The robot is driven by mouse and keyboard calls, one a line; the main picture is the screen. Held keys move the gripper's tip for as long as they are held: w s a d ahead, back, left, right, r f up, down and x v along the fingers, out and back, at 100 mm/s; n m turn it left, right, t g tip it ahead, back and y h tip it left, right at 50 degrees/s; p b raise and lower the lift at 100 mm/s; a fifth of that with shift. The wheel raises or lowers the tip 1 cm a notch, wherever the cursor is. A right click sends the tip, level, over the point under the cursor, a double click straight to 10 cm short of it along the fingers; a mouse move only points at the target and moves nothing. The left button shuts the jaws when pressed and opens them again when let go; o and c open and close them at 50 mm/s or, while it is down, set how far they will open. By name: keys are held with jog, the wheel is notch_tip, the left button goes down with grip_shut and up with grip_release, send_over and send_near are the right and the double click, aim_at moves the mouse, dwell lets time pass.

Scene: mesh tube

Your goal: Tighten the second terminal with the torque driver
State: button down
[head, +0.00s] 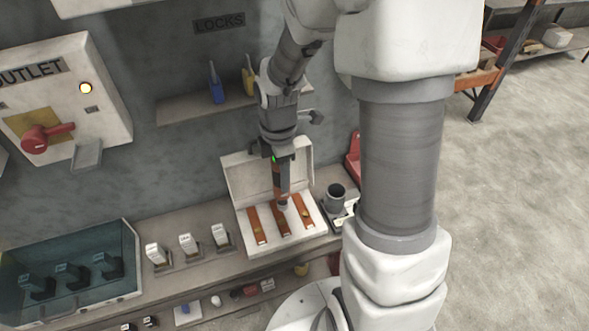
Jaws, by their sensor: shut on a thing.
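My gripper (277,157) is shut on the torque driver (277,180), a dark and orange tool held upright, tip down. Below it is an open white box (242,171) with its lid raised against the wall. Three copper-coloured strips lie in it: a left strip (257,226), a middle strip (282,222) and a right strip (302,211). The terminals appear to be on these strips. The driver's lower end is over the middle strip's upper part. I cannot tell whether it touches. The driver hides that part of the strip.
A dark cup-like holder (335,192) stands just right of the box. Left on the bench are several small white-topped blocks (188,244) and a teal-lined tray (130,262). The outlet box (108,92) with a red handle and a shelf (183,112) with padlocks are on the wall.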

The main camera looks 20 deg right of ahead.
aim_at(280, 196)
jog(key=shift+a, duration=0.25)
notch_tip(280, 196, down, 6)
jog(key=b, duration=0.5)
jog(key=shift+f, duration=1.15)
dwell(3.4)
jog(key=shift+r, duration=0.1)
dwell(0.3)
